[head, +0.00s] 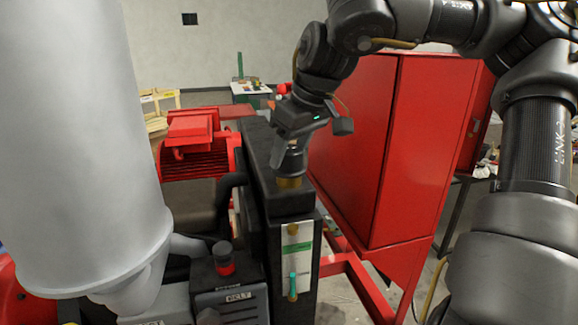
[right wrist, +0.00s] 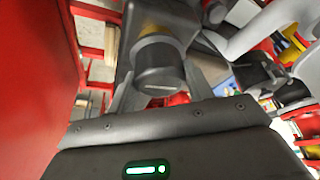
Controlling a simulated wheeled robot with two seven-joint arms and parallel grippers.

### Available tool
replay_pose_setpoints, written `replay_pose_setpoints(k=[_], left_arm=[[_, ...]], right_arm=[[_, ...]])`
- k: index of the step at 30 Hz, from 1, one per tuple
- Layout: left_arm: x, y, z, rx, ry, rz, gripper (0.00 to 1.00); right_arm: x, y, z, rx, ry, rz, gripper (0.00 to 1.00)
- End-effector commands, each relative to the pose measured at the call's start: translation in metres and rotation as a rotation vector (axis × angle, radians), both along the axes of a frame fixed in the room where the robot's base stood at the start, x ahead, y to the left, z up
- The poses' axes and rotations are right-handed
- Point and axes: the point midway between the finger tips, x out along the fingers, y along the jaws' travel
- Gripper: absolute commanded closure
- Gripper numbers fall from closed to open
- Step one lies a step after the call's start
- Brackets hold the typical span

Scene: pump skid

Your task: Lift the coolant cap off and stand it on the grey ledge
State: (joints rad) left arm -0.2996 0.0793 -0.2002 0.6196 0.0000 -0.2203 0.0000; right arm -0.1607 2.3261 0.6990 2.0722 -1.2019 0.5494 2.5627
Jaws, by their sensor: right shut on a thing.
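My right gripper (head: 288,160) reaches down over a brass-coloured neck (head: 289,183) on top of the tall black tank (head: 262,160). In the right wrist view its fingers (right wrist: 160,92) are shut on a dark, round coolant cap (right wrist: 157,66), whose flat end faces the camera. In the head view the cap is mostly hidden by the fingers. I cannot tell whether it is seated on the neck or just clear of it. A grey block (head: 212,300) with a lettered label stands at the lower middle; I cannot tell if it is the grey ledge. My left gripper is not in view.
A black knob with a red band (head: 223,262) stands on the grey block. A large pale cylinder (head: 85,130) fills the left. A red cabinet (head: 385,150) stands close on the right. A red motor (head: 195,145) lies behind. A sight gauge (head: 297,260) is on the tank's front.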

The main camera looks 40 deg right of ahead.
Motion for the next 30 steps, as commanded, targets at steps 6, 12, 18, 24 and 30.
replay_pose_setpoints(k=[6, 12, 18, 24, 30], left_arm=[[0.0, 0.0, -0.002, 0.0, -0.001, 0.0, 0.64], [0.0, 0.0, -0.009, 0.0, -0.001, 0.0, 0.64], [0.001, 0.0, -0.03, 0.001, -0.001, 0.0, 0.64], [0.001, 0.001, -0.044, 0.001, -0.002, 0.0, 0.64], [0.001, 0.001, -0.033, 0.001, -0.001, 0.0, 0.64]], right_arm=[[0.0, 0.0, 0.003, -0.001, 0.001, 0.0, 0.76], [0.001, 0.0, 0.026, -0.002, -0.003, -0.002, 0.76], [-0.025, 0.013, 0.06, -0.003, -0.006, -0.002, 0.76], [-0.064, 0.032, 0.097, -0.001, -0.004, 0.003, 0.76], [-0.102, 0.05, 0.121, -0.001, 0.0, 0.004, 0.76]])
